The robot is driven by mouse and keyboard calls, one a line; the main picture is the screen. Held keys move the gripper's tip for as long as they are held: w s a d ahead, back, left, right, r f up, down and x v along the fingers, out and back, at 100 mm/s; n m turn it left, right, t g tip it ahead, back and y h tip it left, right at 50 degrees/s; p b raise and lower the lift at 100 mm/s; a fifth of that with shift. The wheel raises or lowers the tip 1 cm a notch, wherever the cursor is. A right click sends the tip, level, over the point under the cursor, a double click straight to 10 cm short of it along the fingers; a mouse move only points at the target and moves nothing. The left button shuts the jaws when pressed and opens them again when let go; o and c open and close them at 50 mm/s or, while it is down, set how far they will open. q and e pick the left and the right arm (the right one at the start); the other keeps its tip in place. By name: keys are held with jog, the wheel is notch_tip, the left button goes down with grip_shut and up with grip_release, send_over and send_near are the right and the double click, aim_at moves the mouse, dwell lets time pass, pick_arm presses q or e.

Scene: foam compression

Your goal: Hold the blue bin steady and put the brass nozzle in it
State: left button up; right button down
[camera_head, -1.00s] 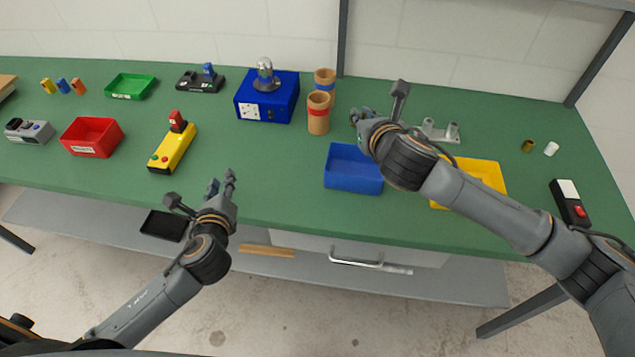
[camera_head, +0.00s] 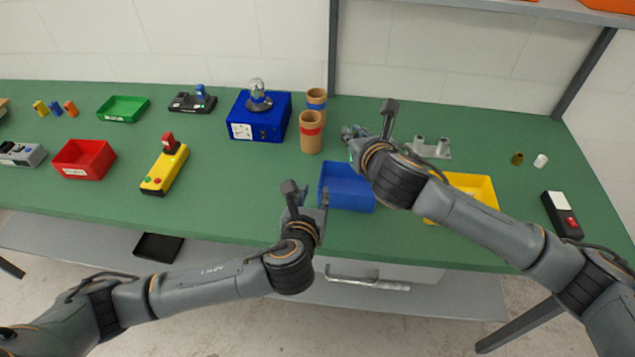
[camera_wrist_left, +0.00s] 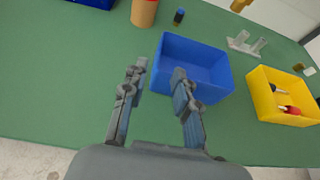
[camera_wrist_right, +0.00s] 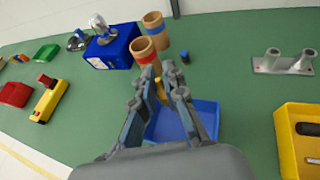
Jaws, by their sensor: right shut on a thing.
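The blue bin (camera_head: 346,187) stands on the green table near its front edge, and its inside looks empty in the left wrist view (camera_wrist_left: 200,62). My left gripper (camera_head: 307,195) is open at the bin's left front. In the left wrist view its right finger overlaps the bin's near wall; I cannot tell if they touch. My right gripper (camera_head: 358,133) is shut on a small brass-coloured piece, the brass nozzle (camera_wrist_right: 160,90), seen between its fingertips in the right wrist view. In that view the bin (camera_wrist_right: 204,118) lies partly hidden behind the fingers.
A yellow bin (camera_head: 485,187) with tools stands right of the blue bin. Cardboard tubes (camera_head: 311,132) and a blue box (camera_head: 262,122) stand behind left. A grey fixture (camera_head: 430,148) stands behind the yellow bin. A small dark blue piece (camera_wrist_right: 184,57) stands beside the tubes.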

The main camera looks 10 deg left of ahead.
aim_at(320, 179)
pick_arm(q)
jog(key=x, duration=0.9)
jog(key=shift+c, duration=0.5)
grip_shut()
